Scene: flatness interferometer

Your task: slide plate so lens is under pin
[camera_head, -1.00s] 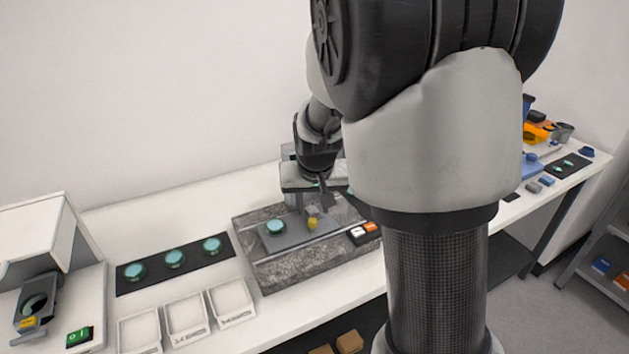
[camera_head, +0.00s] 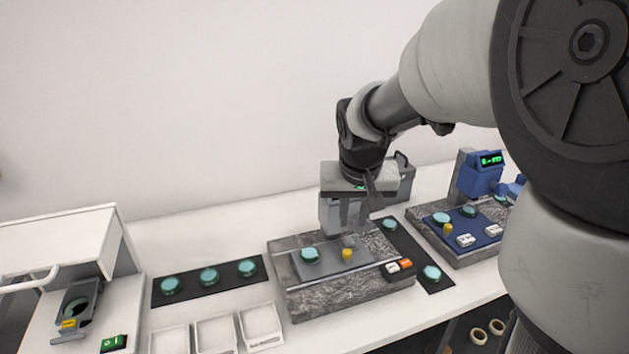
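A grey plate (camera_head: 325,262) lies on a speckled stone base (camera_head: 345,299). A teal lens (camera_head: 310,255) sits at its left part, and a yellow knob (camera_head: 347,254) stands to the right of the lens. A grey instrument head (camera_head: 345,180) on a column rises behind the plate. The lens is left of this head; I cannot make out a pin. My gripper (camera_head: 371,205) is small and dark, pointing down in front of the head, above and right of the knob. It appears apart from the knob; its finger opening cannot be made out.
A blue-plate station (camera_head: 462,232) with a green readout (camera_head: 491,160) stands at right. A dark strip (camera_head: 187,290) with several lenses and white trays (camera_head: 216,332) lie at left, beside a white machine (camera_head: 60,250). White and orange buttons (camera_head: 399,267) sit on the stone base's right.

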